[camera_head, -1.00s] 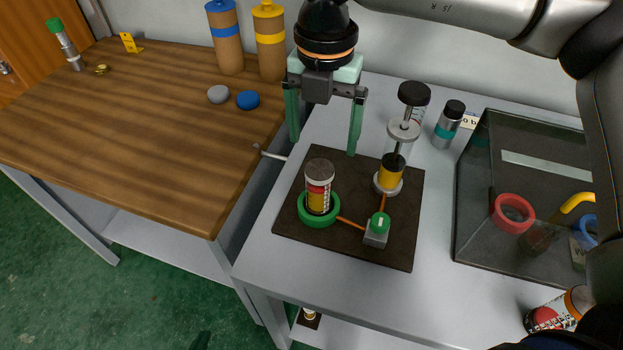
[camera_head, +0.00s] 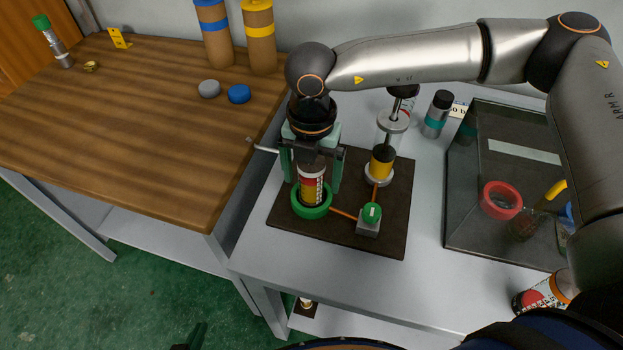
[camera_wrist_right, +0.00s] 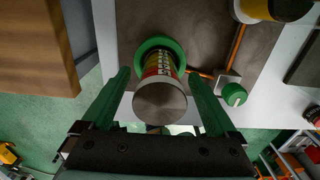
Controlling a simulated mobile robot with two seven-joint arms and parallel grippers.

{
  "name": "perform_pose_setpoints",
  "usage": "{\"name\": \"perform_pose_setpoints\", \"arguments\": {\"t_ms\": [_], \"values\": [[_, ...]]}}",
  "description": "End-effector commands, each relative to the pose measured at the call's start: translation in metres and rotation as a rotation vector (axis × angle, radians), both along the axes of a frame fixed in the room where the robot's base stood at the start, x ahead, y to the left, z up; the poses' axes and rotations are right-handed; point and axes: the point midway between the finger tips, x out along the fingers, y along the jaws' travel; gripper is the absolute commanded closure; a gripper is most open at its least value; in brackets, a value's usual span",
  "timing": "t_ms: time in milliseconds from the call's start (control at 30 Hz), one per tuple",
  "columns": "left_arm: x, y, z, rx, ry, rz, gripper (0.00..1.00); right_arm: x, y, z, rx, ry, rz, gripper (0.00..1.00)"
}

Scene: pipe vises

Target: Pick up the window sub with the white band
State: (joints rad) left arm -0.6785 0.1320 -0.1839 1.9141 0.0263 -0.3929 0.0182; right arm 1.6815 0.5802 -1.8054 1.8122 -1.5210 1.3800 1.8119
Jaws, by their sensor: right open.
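A short cylinder (camera_head: 312,187) with a red, yellow and white label stands upright in a green ring vise (camera_head: 312,208) on a dark baseplate (camera_head: 390,225). Its round grey top (camera_wrist_right: 160,103) faces the right wrist camera. I cannot tell for sure whether it is the window sub with the white band. My right gripper (camera_head: 312,180) points down over it, open, with one green finger on each side; the wrist view shows gaps between fingers (camera_wrist_right: 158,76) and cylinder.
A clear cylinder with a yellow section (camera_head: 381,162) and a green-knobbed block (camera_head: 370,215) share the baseplate. A glass-walled bin (camera_head: 510,150) holds a red ring (camera_head: 501,200). A labelled can (camera_head: 540,293) is at the front right. The wooden table (camera_head: 130,130) is left.

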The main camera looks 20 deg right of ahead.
Motion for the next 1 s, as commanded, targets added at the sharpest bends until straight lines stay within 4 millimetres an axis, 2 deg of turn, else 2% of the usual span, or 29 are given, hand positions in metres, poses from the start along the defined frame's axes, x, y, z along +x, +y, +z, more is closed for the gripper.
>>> {"name": "perform_pose_setpoints", "arguments": {"t_ms": [133,900,1000], "values": [[-0.0003,0.0002,-0.0005,0.000,0.001,0.000,1.00,0.0001,0.0000,0.0002,0.000,0.000,0.000,0.09],[-0.0008,0.0001,-0.0007,0.001,0.003,0.000,1.00,0.0003,-0.0002,0.0008,-0.001,-0.001,-0.001,0.95],[-0.0008,0.0000,-0.0007,0.001,0.003,0.000,1.00,0.0003,-0.0002,0.0008,-0.001,-0.001,-0.001,1.00]]}}
